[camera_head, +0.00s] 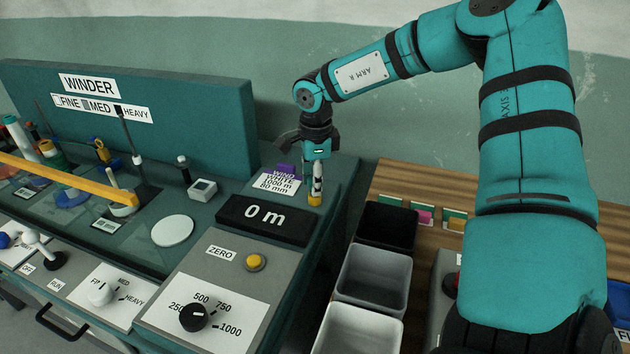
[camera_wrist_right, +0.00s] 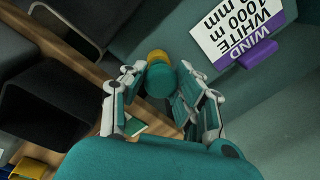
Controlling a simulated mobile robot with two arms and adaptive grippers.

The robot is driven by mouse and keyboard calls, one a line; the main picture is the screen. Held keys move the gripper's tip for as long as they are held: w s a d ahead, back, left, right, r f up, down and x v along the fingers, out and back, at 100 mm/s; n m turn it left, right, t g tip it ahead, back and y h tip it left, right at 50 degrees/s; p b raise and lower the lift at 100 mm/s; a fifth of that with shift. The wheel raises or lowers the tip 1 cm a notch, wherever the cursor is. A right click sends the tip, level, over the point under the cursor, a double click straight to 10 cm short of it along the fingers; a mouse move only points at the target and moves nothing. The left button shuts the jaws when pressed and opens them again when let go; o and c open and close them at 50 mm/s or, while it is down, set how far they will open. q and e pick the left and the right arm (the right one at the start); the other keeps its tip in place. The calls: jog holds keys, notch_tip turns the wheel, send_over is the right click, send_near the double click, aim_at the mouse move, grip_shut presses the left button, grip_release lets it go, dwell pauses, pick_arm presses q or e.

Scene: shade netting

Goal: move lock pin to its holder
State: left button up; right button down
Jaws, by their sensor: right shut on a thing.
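My right gripper (camera_head: 314,183) points down over the right end of the winder's deck, right of the "WIND WHITE" card. It is shut on a short teal cylinder with a yellow end, which I take to be the lock pin; it shows between the fingers in the right wrist view (camera_wrist_right: 161,80). In the head view, the yellow end (camera_head: 314,200) is just below the fingertips, close to the deck. I cannot tell whether it touches the deck or whether the yellow part belongs to a holder. My left gripper is out of view.
The card (camera_head: 277,182) in a purple clip stands close left of the gripper. The "0 m" display (camera_head: 264,219) is in front. Black, grey and white bins (camera_head: 372,278) stand right, by a wooden bench (camera_head: 400,180). The winder's panel (camera_head: 150,115) rises behind left.

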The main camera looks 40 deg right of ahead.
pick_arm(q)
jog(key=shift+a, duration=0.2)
pick_arm(e)
jog(key=c, duration=0.9)
grip_release()
jog(key=shift+f, duration=0.1)
jog(key=r, duration=0.8)
jog(key=shift+s+a, duration=0.2)
jog(key=shift+s, duration=0.05)
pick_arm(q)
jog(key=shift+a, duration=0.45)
pick_arm(e)
jog(key=shift+r, duration=0.1)
